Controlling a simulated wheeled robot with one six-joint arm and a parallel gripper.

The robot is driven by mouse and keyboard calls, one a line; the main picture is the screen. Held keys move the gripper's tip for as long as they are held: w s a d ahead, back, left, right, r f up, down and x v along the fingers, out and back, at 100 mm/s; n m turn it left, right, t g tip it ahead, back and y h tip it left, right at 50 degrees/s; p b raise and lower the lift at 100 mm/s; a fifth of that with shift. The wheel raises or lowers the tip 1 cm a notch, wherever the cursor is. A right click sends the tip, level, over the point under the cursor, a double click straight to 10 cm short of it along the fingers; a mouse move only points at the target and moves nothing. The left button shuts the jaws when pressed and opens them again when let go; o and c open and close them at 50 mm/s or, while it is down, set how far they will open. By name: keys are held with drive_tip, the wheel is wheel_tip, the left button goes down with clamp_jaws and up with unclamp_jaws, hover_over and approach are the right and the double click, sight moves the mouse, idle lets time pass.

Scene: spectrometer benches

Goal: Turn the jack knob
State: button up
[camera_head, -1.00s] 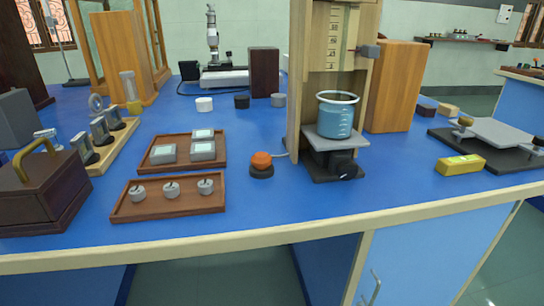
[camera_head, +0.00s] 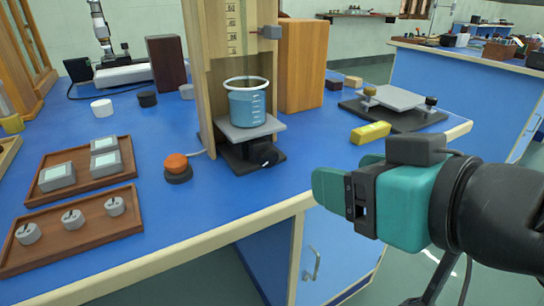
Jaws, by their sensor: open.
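The jack is a small grey platform (camera_head: 252,129) on a dark base (camera_head: 238,166), at the foot of a wooden stand with a scale. A dark knob (camera_head: 267,157) is on the jack's front right. A glass beaker of blue liquid (camera_head: 248,104) stands on the platform. My gripper (camera_head: 335,191), teal with a dark mount, is at the right, in front of the bench edge and apart from the jack. Its jaws point left and are open; the gap between the fingers is hard to see from this angle.
An orange button (camera_head: 177,167) on a black base stands left of the jack. Two wooden trays (camera_head: 140,224) with small items lie farther left. A yellow block (camera_head: 371,132) and a second low platform device (camera_head: 397,97) are to the right. Bare blue bench lies right of the jack.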

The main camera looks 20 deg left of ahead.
drive_tip(key=p, duration=1.3)
approach(270, 160)
drive_tip(key=x, duration=0.9)
drive_tip(key=shift+w+a, duration=0.15)
drive_tip(key=shift+w, duration=0.05)
drive_tip(key=c, duration=0.9)
drive_tip(key=shift+f, duration=0.1)
